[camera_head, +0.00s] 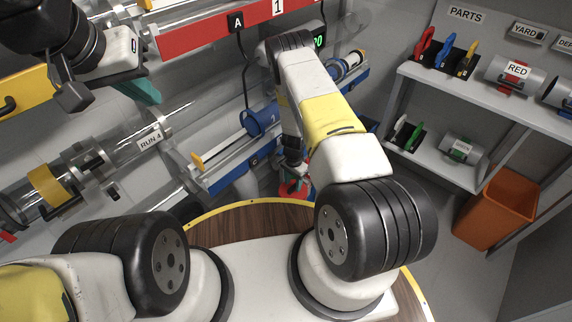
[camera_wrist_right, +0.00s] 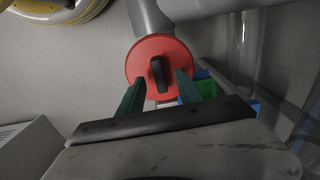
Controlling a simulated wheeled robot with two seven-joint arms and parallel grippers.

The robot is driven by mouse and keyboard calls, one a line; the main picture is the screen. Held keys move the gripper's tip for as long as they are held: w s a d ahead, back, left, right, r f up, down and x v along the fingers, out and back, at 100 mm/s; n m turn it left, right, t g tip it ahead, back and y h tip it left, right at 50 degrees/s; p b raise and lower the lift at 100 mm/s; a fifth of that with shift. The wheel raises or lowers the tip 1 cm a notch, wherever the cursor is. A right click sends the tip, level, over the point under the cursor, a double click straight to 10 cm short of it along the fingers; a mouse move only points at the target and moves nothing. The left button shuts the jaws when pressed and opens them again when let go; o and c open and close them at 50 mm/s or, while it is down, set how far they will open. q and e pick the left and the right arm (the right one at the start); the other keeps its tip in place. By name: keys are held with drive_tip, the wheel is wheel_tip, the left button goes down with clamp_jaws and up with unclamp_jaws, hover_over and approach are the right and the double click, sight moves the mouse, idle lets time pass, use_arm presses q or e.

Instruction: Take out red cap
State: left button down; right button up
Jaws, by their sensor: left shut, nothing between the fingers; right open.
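The red cap (camera_wrist_right: 150,55) is a round red disc with a black grip bar across its middle. In the right wrist view it sits at the end of a grey pipe (camera_wrist_right: 150,18). My right gripper (camera_wrist_right: 158,77) is open, with one green finger on each side of the grip bar, in front of the disc. I cannot tell whether the fingers touch it. In the head view the red cap (camera_head: 293,189) is low behind my right arm and partly hidden. My left gripper (camera_head: 146,91) is at the upper left, shut and empty, away from the cap.
A blue-railed tube station (camera_head: 215,178) lies left of my right arm. A clear tube line (camera_head: 110,165) runs at the left. A parts shelf (camera_head: 470,95) and an orange bin (camera_head: 497,210) stand at the right.

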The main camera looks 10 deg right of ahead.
drive_tip(key=shift+f, duration=0.9)
drive_tip(key=shift+c, duration=0.4)
clamp_jaws()
